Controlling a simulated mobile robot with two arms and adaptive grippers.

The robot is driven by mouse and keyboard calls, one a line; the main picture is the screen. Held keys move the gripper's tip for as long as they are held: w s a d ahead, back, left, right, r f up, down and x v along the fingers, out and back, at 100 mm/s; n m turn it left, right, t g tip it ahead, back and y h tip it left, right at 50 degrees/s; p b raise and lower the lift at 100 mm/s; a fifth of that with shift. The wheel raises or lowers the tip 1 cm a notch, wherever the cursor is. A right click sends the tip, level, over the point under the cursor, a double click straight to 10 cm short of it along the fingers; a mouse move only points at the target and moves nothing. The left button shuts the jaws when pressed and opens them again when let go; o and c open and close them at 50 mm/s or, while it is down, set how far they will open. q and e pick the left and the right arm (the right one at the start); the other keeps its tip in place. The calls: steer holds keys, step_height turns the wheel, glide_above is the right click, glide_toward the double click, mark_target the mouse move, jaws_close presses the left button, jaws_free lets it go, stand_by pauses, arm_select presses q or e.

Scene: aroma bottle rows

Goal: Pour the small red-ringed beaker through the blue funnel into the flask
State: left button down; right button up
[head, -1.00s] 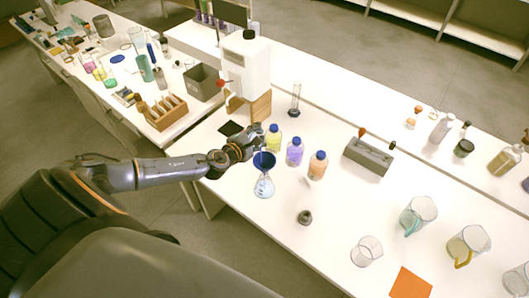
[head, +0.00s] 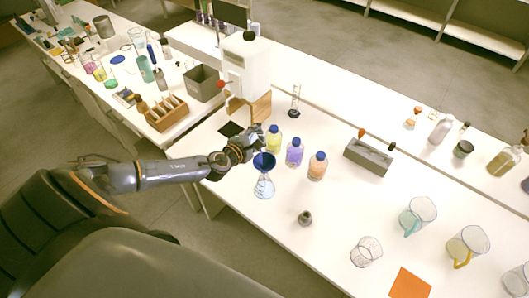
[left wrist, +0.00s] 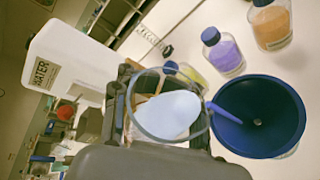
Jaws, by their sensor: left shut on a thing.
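My left gripper (head: 248,143) is shut on the small beaker beside the blue funnel (head: 264,160). In the left wrist view the clear beaker (left wrist: 143,124) is tilted and holds pale blue liquid; I cannot make out its red ring. A thin blue streak runs from its rim over the funnel (left wrist: 275,98), like a stream of liquid. In the head view the gripper hides most of the beaker. The funnel sits in the mouth of the clear conical flask (head: 264,187), which stands upright near the table's front edge. My right gripper is out of view.
Yellow (head: 273,142), purple (head: 294,156) and orange (head: 317,168) bottles stand close behind the funnel. A white water container (head: 247,68) on a wooden stand is behind the gripper. A small grey object (head: 305,218) and clear beaker (head: 366,252) stand to the right.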

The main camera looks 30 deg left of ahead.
arm_select(q)
steer(key=shift+r+m+t+y+p, duration=0.3)
steer(key=shift+r+m+y+p, duration=0.1)
steer(key=shift+m+p, duration=0.45)
stand_by(3.4)
steer(key=shift+s+d+r+m+y+p, duration=0.1)
steer(key=shift+d+r+m+y+p, duration=0.3)
steer(key=shift+p, duration=0.3)
stand_by(3.1)
